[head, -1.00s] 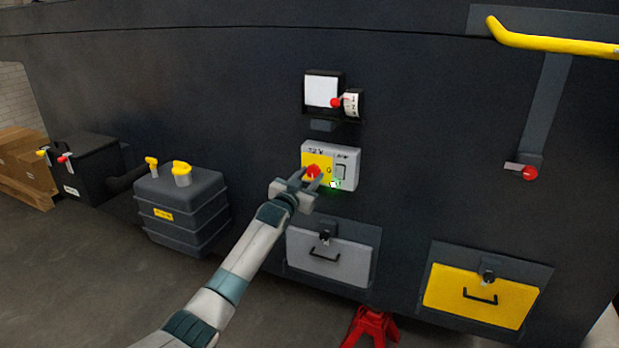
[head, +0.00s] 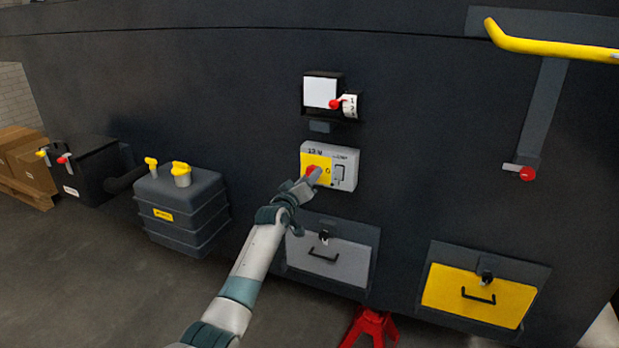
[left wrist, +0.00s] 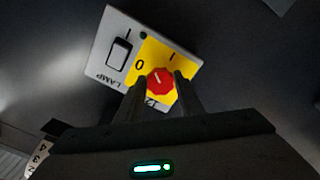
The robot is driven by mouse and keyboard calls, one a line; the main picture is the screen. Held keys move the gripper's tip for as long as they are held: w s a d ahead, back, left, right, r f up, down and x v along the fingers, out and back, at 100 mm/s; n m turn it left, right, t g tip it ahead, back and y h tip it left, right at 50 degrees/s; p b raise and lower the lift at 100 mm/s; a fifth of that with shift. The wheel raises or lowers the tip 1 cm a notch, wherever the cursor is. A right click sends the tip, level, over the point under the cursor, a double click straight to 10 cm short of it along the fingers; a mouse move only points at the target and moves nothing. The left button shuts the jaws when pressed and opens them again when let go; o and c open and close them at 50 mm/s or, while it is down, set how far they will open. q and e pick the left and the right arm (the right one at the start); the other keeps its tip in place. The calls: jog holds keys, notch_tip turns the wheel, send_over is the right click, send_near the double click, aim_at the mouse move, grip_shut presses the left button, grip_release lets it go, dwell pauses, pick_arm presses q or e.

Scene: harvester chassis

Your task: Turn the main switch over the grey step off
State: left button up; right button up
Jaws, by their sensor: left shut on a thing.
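The main switch is a red knob (head: 312,174) on the yellow half of a grey-white panel (head: 351,167), above the grey step (head: 327,261). In the left wrist view the knob (left wrist: 160,82) sits between my fingertips, and its white mark points up and left, toward the 0 side. A small green lamp (left wrist: 143,35) on the panel looks dark. My left gripper (head: 313,176) is shut on the knob, its fingers on either side. It partly hides the yellow plate in the head view. My right gripper is not in view.
Above is a box with a red lever (head: 336,104). A yellow step (head: 473,296) and a red-knobbed lever (head: 527,173) are to the right, a grey tank (head: 180,213) to the left.

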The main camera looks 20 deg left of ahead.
pick_arm(q)
jog(key=n+p, duration=0.1)
jog(key=n, duration=0.6)
jog(key=shift+d, duration=0.1)
jog(key=shift+n, duration=0.3)
jog(key=o, duration=1.1)
jog(key=shift+c, duration=0.2)
jog(key=shift+s+r, duration=0.1)
jog(key=shift+s, duration=0.05)
